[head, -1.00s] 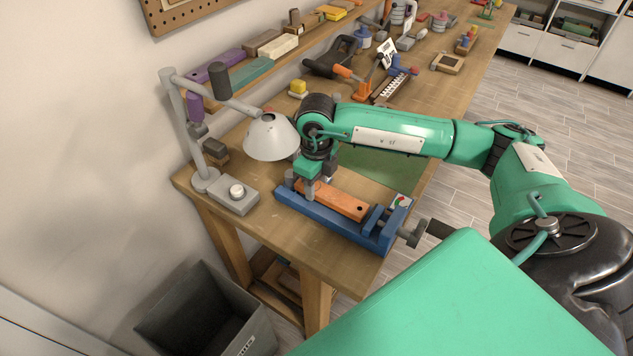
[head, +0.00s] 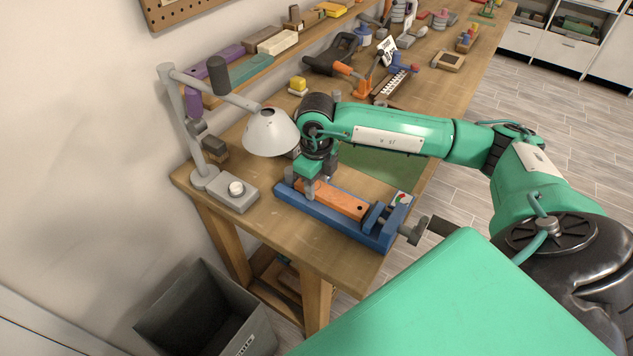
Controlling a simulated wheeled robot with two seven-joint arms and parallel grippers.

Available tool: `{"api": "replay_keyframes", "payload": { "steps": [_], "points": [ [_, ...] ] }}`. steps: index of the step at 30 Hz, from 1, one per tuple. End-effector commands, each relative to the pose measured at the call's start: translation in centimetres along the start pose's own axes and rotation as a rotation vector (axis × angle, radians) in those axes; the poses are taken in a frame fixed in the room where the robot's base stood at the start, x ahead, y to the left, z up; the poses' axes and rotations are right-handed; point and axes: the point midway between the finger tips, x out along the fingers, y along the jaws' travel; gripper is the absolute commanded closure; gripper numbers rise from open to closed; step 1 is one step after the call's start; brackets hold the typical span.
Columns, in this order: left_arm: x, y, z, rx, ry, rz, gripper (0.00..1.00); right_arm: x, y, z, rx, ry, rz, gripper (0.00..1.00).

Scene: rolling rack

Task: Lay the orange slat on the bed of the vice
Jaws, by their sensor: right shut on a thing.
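The orange slat (head: 340,201) lies lengthwise along the blue vice (head: 330,225), between its end blocks. It looks level and low over the bed; I cannot tell if it touches the bed. The vice sits at the near end of the workbench, with its grey screw handle (head: 413,232) at the right. My right gripper (head: 306,189) points down at the left end of the slat and is shut on it. The gripper hides that end of the slat. My left gripper is out of view.
A grey desk lamp (head: 271,132) stands close left of my right gripper, its head near my wrist. A green mat (head: 380,165) lies behind the vice. Tools and blocks crowd the bench (head: 265,232) farther back. A dark bin (head: 205,318) stands on the floor at the lower left.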

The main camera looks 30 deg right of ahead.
Motion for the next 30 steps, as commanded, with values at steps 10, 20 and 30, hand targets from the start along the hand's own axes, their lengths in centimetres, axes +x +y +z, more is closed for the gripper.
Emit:
{"api": "replay_keyframes", "payload": {
  "steps": [10, 20, 30],
  "points": [
    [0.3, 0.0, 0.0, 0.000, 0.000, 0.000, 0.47, 0.3, 0.0, 0.0, 0.000, 0.000, 0.000, 0.35],
    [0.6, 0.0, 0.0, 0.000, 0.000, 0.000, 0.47, -0.2, 0.0, 0.1, 0.000, -0.002, -0.001, 0.35],
    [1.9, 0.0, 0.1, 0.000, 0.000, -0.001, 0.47, -5.5, 0.0, 0.1, 0.000, -0.004, -0.001, 0.35]
  ]
}}
